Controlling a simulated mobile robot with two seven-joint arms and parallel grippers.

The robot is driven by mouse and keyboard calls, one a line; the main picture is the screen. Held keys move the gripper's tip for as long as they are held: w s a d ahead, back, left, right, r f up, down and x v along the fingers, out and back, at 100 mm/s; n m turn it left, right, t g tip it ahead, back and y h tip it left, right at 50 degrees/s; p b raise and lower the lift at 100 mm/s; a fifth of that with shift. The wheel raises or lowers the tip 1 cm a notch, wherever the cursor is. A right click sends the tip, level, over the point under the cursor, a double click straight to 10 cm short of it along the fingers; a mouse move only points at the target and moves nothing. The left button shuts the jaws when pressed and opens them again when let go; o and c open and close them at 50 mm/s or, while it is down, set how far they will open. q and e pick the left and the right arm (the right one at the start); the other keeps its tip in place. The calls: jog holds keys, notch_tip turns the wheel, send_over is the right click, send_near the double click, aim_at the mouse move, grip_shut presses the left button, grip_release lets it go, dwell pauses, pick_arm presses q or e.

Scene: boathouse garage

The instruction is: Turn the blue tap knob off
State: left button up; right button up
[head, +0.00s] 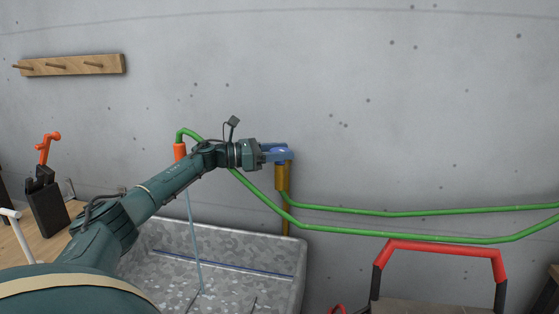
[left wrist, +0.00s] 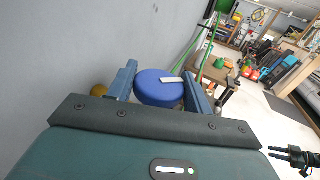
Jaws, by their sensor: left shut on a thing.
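The blue tap knob (left wrist: 158,88) is round with a white mark on its top face, and it sits between the two fingers of my left gripper (left wrist: 159,84) in the left wrist view. In the head view my left gripper (head: 276,153) reaches in from the left and is shut on the knob, at the top of a brass tap pipe (head: 282,176) on the wall. The fingers hide most of the knob there. A thin pale blue stream of water (head: 193,240) falls into the metal basin (head: 300,262).
Green hoses (head: 400,213) run along the wall to the right of the tap. An orange nozzle (head: 180,152) hangs above the basin behind my left arm. A red handle (head: 445,247) stands at lower right. A wooden peg rail (head: 75,65) hangs at upper left.

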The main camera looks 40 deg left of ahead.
aim_at(280, 150)
pick_arm(q)
jog(key=shift+m+g+h+b, duration=0.8)
jog(key=shift+m+h+b, duration=0.1)
jog(key=shift+h, duration=0.1)
jog(key=shift+r, duration=0.1)
jog(key=o, duration=0.9)
jog(key=shift+o, duration=0.2)
notch_tip(280, 150, up, 10)
jog(key=shift+c, duration=0.2)
